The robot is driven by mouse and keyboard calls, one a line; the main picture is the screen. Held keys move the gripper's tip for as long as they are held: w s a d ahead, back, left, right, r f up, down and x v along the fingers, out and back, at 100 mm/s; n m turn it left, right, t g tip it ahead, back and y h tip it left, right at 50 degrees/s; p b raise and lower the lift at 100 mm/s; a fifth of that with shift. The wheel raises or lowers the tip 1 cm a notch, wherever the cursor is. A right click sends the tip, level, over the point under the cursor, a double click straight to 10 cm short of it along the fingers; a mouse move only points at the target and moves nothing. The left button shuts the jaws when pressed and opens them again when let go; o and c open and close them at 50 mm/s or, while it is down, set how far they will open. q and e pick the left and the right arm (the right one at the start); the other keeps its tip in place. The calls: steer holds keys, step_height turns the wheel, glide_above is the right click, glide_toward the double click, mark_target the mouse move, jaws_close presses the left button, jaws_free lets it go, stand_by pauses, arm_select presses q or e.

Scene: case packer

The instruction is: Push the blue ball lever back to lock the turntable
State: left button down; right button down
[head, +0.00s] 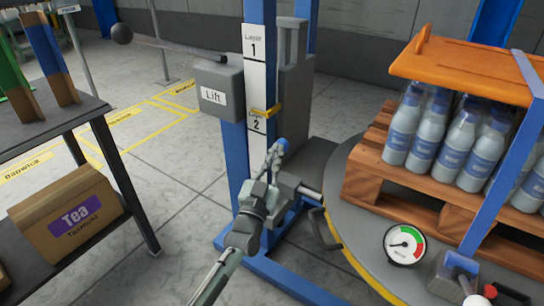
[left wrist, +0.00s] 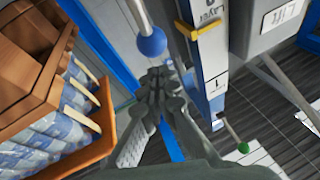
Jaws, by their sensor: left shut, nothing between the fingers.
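The blue ball (head: 282,144) of the lever stands just beyond the fingertips of my left gripper (head: 274,160), near the foot of the blue lift post. In the left wrist view the blue ball (left wrist: 152,42) sits on a pale rod, just ahead of my left gripper (left wrist: 160,78). The gripper is shut and empty; I cannot tell whether it touches the ball. The grey turntable (head: 345,262) with a yellow edge lies to the right, and a short metal pin (head: 309,192) shows between it and the grey block by the post. My right gripper is not in view.
A wooden pallet (head: 362,190) with bottles (head: 462,145) under an orange board (head: 480,72) stands on the turntable, with a gauge (head: 404,245) in front.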

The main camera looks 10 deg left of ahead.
arm_select(q)
steer(key=shift+w+d, duration=0.2)
steer(key=shift+w, duration=0.3)
steer(key=shift+w+d, duration=0.15)
steer(key=shift+w, duration=0.3)
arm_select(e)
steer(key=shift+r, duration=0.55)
